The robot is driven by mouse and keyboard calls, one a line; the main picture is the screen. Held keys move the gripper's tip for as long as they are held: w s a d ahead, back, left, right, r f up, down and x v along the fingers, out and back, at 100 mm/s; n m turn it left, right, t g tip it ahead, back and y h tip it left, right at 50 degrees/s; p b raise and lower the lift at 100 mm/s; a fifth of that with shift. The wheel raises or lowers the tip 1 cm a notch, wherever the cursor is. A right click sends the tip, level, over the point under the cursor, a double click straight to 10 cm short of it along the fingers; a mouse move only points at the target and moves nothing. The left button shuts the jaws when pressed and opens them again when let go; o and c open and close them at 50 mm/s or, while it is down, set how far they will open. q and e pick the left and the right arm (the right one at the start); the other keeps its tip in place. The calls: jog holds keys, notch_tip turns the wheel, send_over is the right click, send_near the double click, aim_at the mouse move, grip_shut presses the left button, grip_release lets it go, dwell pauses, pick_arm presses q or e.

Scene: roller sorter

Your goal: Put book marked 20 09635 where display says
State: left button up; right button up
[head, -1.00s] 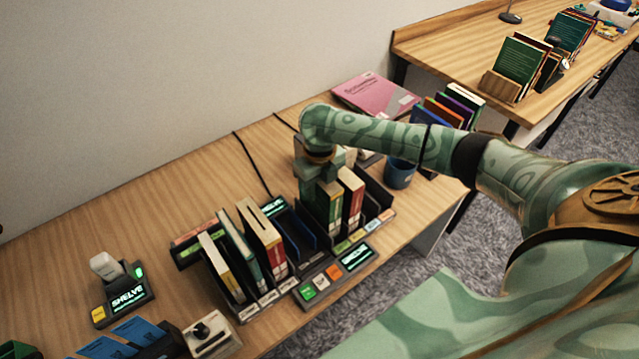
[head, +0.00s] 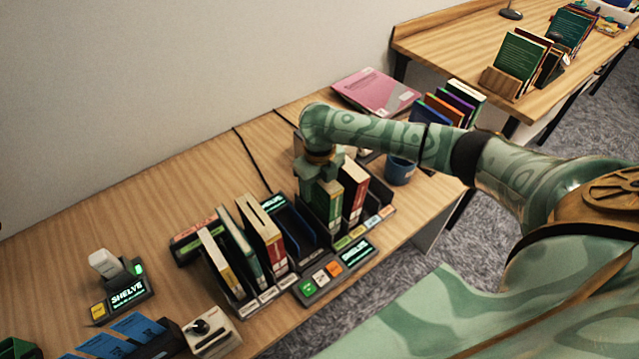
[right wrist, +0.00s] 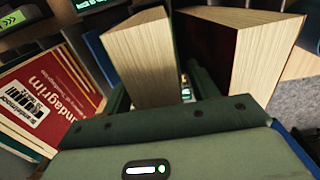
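My right gripper (head: 322,190) is over the right-hand rack, at the green book (head: 327,212). In the right wrist view its two fingers (right wrist: 162,92) stand on either side of one book's pale page block (right wrist: 150,62). A gap shows beside the right finger, so it looks open around the book. A red-and-white book (head: 354,192) stands just right of the green one. The number 20 09635 is not readable on any book. Lit displays stand at the racks' front (head: 357,254) and at the left of the desk (head: 127,293). My left gripper is not in view.
Several upright books fill the left rack, including a cream one (head: 262,235). Blue dividers (head: 292,232) mark slots between the book groups. A blue mug (head: 399,171) stands right of my arm. The desk's back left is clear.

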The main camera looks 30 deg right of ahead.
notch_tip(320, 180, up, 16)
jog(key=p, duration=0.5)
jog(key=shift+r, duration=0.15)
